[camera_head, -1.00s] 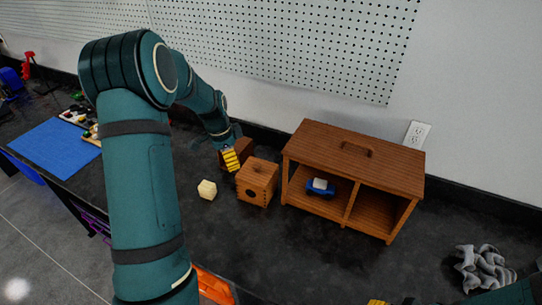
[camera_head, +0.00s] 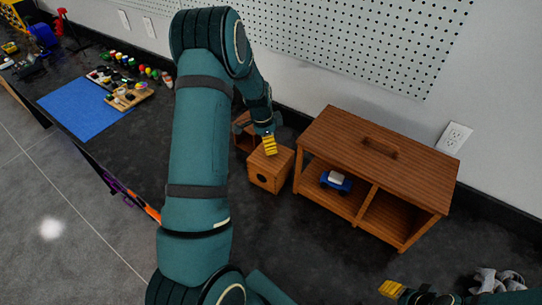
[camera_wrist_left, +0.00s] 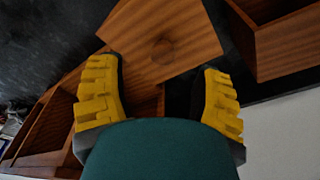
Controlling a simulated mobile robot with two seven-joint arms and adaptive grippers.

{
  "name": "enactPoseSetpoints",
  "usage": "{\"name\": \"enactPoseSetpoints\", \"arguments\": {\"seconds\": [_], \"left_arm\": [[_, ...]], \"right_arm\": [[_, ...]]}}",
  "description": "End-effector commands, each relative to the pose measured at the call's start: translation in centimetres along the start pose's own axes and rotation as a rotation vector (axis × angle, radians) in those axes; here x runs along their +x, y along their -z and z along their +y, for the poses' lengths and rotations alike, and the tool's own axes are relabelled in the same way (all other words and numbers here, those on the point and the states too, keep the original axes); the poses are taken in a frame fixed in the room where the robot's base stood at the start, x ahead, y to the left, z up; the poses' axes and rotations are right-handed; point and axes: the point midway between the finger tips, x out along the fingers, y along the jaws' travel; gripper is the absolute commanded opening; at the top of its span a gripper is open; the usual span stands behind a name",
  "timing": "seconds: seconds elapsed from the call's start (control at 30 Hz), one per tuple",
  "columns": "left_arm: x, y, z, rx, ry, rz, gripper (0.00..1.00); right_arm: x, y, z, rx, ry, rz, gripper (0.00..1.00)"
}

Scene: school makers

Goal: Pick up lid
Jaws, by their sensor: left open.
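The lid (camera_head: 282,155) is a flat wooden top on a small wooden box (camera_head: 265,176) with a round hole in its front. In the left wrist view the lid (camera_wrist_left: 178,22) shows a round knob (camera_wrist_left: 163,47) near its middle. My left gripper (camera_head: 269,145) is over the lid, partly covering it in the head view. In the wrist view its yellow fingers (camera_wrist_left: 160,97) are spread apart, with nothing held between them. The knob lies ahead of the gap between the fingers. My right gripper (camera_head: 392,289) shows only partly at the bottom right; its opening is not clear.
A large wooden cabinet (camera_head: 375,163) with a top handle stands close right of the box, a blue toy car (camera_head: 335,181) inside. An open wooden box (camera_head: 242,131) is behind left. A grey crumpled thing (camera_head: 497,281) lies front right. Bare table lies before the cabinet.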

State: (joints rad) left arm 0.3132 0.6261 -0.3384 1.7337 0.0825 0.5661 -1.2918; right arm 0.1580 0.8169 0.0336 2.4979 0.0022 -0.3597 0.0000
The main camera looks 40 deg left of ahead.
Motion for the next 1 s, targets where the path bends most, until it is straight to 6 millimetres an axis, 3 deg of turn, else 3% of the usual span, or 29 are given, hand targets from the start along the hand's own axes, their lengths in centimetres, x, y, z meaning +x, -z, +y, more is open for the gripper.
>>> {"name": "enactPoseSetpoints", "arguments": {"seconds": [0.47, 0.77, 0.97, 1.0], "left_arm": [[5.0, 0.1, -0.3, 0.001, -0.002, -0.001, 0.66], [5.4, 0.1, -0.3, 0.000, 0.000, 0.000, 0.66], [5.4, 0.1, -0.3, 0.000, 0.000, 0.000, 0.01], [5.4, 0.1, -0.3, 0.000, 0.000, 0.000, 0.00]], "right_arm": [[-0.6, 0.1, -0.2, -0.001, 0.000, 0.000, 0.47], [-0.6, 0.1, -0.2, -0.001, 0.000, -0.001, 0.47], [-0.6, 0.1, -0.2, -0.001, 0.000, -0.001, 0.47], [-0.6, 0.1, -0.2, -0.001, 0.000, -0.001, 0.47]]}}
